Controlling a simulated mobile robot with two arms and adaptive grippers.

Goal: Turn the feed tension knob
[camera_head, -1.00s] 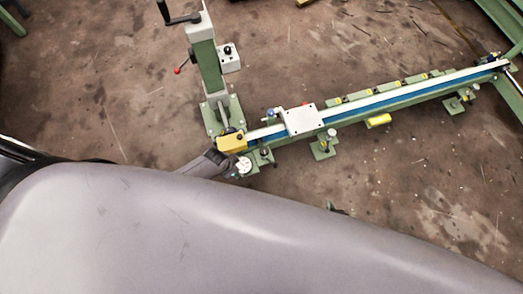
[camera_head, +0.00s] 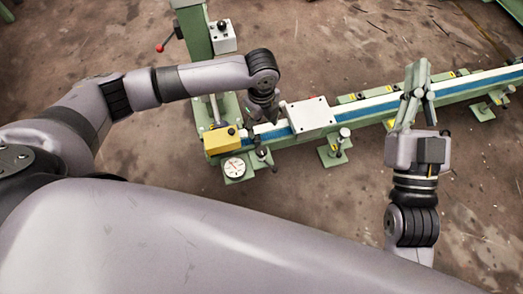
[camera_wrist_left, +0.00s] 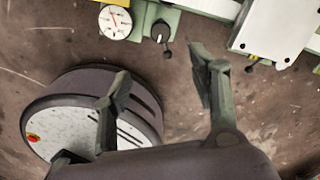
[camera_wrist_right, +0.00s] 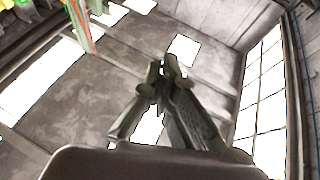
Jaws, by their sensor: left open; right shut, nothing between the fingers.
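A small black knob (camera_wrist_left: 160,31) with a white mark sits on a green bracket beside a round white dial in the left wrist view; I take it as the feed tension knob. It also shows near the rail's left end in the head view (camera_head: 262,153). My left gripper (camera_wrist_left: 158,70) is open and empty, with its fingers below and either side of the knob in that picture, apart from it. In the head view my left gripper (camera_head: 262,112) points down over the rail, partly hidden by its wrist. My right gripper (camera_head: 413,90) is shut and empty, pointing up. Its closed fingertips show in the right wrist view (camera_wrist_right: 166,72).
The white dial (camera_head: 234,168) sits beside a yellow block (camera_head: 222,141). A white plate (camera_head: 311,115) lies on the long blue-and-white rail (camera_head: 375,107). A green post (camera_head: 194,35) with a switch box (camera_head: 222,38) stands behind. Brown floor lies open in front.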

